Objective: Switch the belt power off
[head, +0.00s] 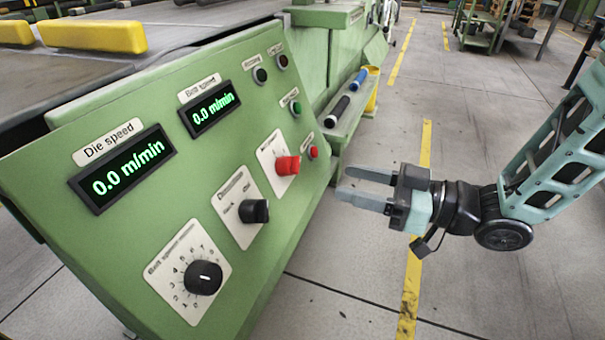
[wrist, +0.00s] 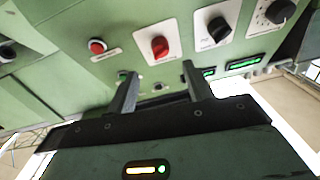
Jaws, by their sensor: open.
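The green control panel (head: 120,225) stands at the left in the head view. It carries a red rotary switch (head: 287,165) on a white plate, a black selector knob (head: 254,211) and a black numbered dial (head: 204,278). The small print on the plates is too blurred to read surely. My gripper (head: 346,182) is open and empty, to the right of the panel and apart from it. In the wrist view the fingers (wrist: 157,72) point at the panel, with the red switch (wrist: 160,46) just above the gap between them.
A red button (head: 313,152), a green button (head: 296,109) and two small dark controls sit near the panel's right edge. Two displays (head: 122,169) (head: 211,108) read 0.0 m/min. A shelf with rollers (head: 342,108) lies behind.

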